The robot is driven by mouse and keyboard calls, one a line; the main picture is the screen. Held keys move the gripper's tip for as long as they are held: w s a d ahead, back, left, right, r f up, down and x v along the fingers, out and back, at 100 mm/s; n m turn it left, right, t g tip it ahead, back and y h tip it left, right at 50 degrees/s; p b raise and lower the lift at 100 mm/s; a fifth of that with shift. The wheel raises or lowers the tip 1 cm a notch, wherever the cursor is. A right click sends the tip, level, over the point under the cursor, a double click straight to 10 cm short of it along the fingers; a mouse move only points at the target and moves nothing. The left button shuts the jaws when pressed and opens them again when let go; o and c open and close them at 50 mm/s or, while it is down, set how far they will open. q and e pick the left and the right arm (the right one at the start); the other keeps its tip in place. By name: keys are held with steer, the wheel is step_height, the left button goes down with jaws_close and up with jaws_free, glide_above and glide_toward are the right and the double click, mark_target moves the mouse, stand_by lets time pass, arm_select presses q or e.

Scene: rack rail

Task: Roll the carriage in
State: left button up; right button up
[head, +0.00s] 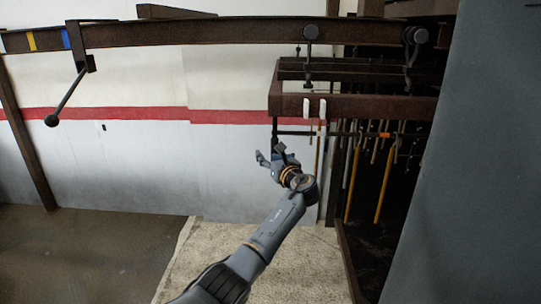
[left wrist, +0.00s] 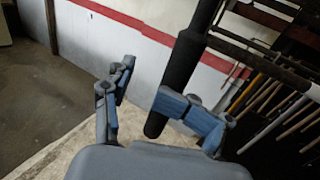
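The carriage (head: 352,107) is a brown frame hanging by rollers (head: 311,32) from the dark overhead rail (head: 200,33), at the right of the head view. A black handle hangs from its left front corner; it shows large in the left wrist view (left wrist: 183,62). My left gripper (head: 270,156) is open at the handle's lower end. In the left wrist view its blue-padded fingers (left wrist: 148,95) stand apart. The handle's tip lies between them, nearer the right finger, which overlaps it. I cannot tell whether they touch. My right gripper is not in view.
A lever with a ball end (head: 51,120) hangs from the rail at the left, near yellow and blue bands (head: 66,38). Long-handled tools (head: 384,185) hang in the dark bay at the right. A grey panel (head: 480,170) fills the right edge. The floor at left is clear.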

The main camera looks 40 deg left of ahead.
arm_select(q)
steer(key=v, duration=0.9)
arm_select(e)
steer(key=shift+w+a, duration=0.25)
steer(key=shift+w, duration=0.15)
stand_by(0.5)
arm_select(q)
steer(key=shift+d, duration=0.1)
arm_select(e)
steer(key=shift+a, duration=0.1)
